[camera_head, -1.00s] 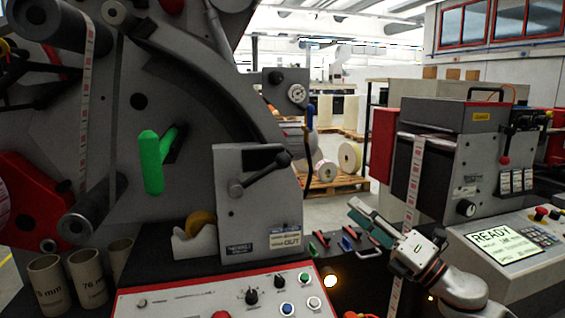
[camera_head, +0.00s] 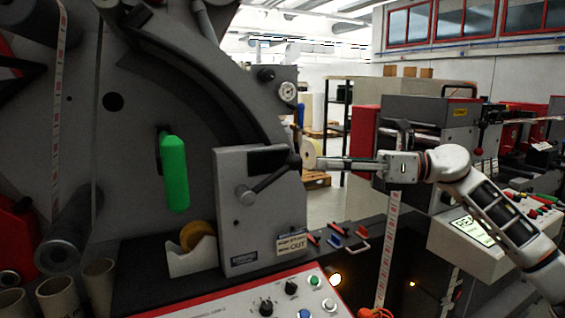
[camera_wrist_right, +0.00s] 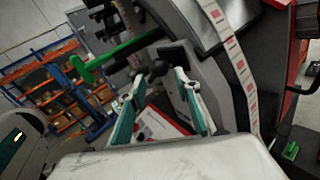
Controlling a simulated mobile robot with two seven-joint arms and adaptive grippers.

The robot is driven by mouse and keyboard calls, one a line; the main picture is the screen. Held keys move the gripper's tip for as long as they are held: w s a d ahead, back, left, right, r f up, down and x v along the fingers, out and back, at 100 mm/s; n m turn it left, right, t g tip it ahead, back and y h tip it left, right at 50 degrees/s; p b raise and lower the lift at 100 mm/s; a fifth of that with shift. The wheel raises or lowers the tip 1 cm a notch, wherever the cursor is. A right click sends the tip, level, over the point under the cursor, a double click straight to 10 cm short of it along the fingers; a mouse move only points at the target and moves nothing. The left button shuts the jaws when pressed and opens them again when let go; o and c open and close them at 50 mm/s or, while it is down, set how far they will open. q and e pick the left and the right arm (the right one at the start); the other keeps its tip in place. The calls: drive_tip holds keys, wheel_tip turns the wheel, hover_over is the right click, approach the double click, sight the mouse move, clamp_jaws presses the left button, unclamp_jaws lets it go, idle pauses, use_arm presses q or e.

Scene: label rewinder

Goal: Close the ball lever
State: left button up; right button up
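The ball lever (camera_head: 268,180) is a dark arm with a round knob at each end, on the front of a grey box (camera_head: 236,228). It slopes up to the right, and its upper black ball (camera_head: 294,161) is at the box's right edge. My right gripper (camera_head: 320,163) reaches in from the right, its fingertips very close to that ball; I cannot tell whether they touch. In the wrist view my right gripper (camera_wrist_right: 158,105) has its two teal fingers spread, with dark ball ends (camera_wrist_right: 160,68) just beyond and between the tips. My left gripper is not in view.
A green handle (camera_head: 174,175) stands to the left of the box on the large grey machine. A control panel (camera_head: 250,302) with knobs and buttons lies below. A printed label web (camera_head: 388,250) hangs under my right arm. A yellow roll (camera_head: 197,234) sits left of the box.

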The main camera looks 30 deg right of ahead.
sight(295, 163)
drive_tip(key=p+x, duration=0.1)
drive_tip(key=x, duration=0.5)
drive_tip(key=shift+w+a+r+p, duration=0.1)
drive_tip(key=shift+a+r+p, duration=0.05)
drive_tip(key=shift+a+p, duration=0.15)
drive_tip(key=shift+w+a, duration=0.35)
drive_tip(key=shift+f, duration=0.2)
clamp_jaws()
